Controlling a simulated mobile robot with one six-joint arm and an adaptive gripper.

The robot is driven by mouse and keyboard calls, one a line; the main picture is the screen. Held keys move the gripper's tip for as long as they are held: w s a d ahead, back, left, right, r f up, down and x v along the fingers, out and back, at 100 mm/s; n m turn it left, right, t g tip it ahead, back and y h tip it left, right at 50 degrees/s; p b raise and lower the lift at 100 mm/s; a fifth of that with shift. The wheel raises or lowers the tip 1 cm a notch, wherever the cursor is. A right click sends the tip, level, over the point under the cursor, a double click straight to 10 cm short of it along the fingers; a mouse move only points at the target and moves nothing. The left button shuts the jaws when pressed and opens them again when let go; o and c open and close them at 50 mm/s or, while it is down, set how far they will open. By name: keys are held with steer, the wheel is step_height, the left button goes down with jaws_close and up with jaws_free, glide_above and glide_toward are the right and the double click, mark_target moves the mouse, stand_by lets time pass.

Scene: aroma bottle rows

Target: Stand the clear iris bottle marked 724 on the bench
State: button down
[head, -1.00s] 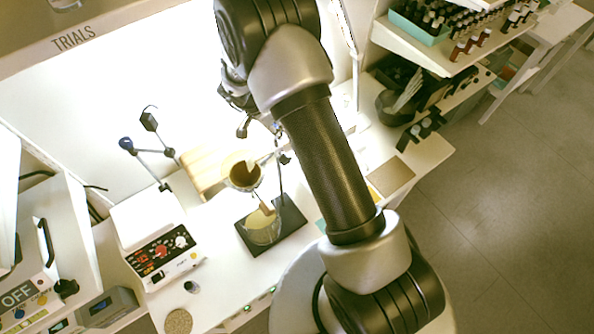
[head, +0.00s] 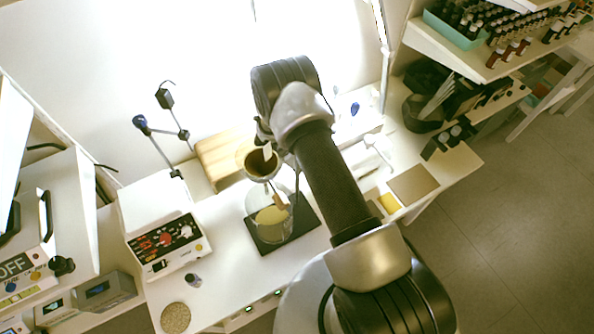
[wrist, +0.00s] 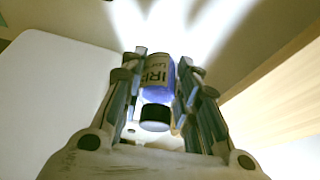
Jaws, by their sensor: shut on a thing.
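The iris bottle (wrist: 157,80) is between the two fingers of my gripper (wrist: 162,58) in the wrist view. It has a pale label showing "IRI", a blue-violet tint and a black cap (wrist: 154,117) towards the palm. The number on the label cannot be read. The fingers are shut on the bottle's sides. In the head view my gripper is mostly hidden by my arm, and I cannot make out the bottle there. The white bench (head: 225,262) runs below and left of my arm.
A glass flask (head: 268,222) with yellow liquid stands on a black plate (head: 310,222), under a brown funnel (head: 262,163). A white device with knobs (head: 165,240), a small vial (head: 193,280) and a round cork mat (head: 175,317) are at left. Bottle shelves (head: 462,55) stand at right.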

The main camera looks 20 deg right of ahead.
steer(key=shift+f+b, duration=0.45)
steer(key=shift+f, duration=1.7)
steer(key=shift+f, duration=0.25)
steer(key=c, duration=1.2)
jaws_free()
steer(key=shift+r, duration=0.1)
steer(key=shift+r, duration=0.1)
